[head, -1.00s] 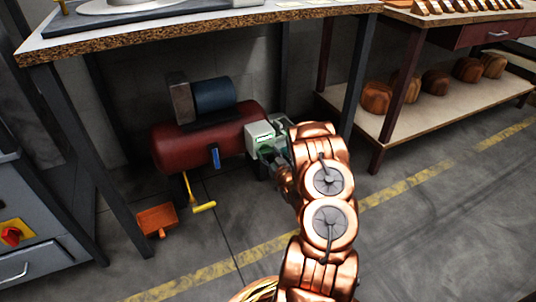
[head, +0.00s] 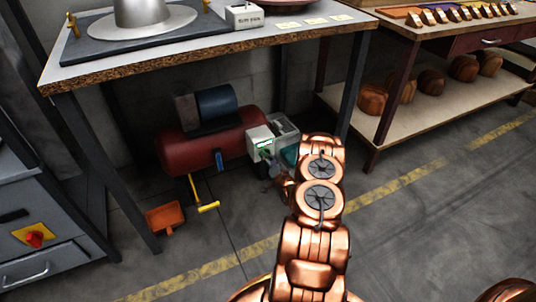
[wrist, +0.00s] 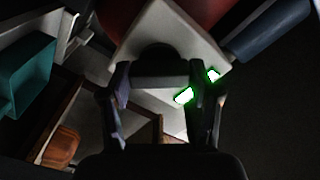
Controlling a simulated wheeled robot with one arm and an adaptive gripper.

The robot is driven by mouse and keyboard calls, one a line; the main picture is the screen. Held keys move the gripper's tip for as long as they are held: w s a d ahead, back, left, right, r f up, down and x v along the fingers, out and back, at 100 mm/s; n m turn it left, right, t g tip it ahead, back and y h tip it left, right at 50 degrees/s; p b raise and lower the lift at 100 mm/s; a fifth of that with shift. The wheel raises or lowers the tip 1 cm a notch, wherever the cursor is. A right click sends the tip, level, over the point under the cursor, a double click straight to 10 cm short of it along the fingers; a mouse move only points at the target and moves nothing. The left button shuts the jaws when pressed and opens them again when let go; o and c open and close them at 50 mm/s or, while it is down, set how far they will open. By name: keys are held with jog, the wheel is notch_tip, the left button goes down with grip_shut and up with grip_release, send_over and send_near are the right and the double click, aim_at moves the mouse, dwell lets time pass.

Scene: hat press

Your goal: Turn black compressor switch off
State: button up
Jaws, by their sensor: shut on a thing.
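The compressor has a red tank (head: 180,155) under the workbench, with a white control box (head: 260,133) at its right end. In the wrist view the box (wrist: 185,35) fills the top middle, with green-lit parts on its right side. A dark, rounded switch (wrist: 158,58) with a grey bar under it sits on the box face. My gripper (wrist: 159,80) has its two fingers on either side of this switch piece and is shut on it. In the head view my gripper (head: 272,168) is at the box front, small and partly hidden by my copper arm.
The workbench edge (head: 200,58) is above the compressor, with a leg (head: 355,85) right of it. A teal bin (head: 290,155) stands close right of the box. The floor in front is open.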

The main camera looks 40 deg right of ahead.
jog(key=m, duration=0.8)
jog(key=shift+p, duration=0.4)
jog(key=o, duration=1.1)
jog(key=shift+o, duration=0.2)
jog(key=shift+s, duration=0.1)
jog(key=v, duration=1.1)
jog(key=shift+s+a, duration=0.2)
jog(key=shift+s, duration=0.15)
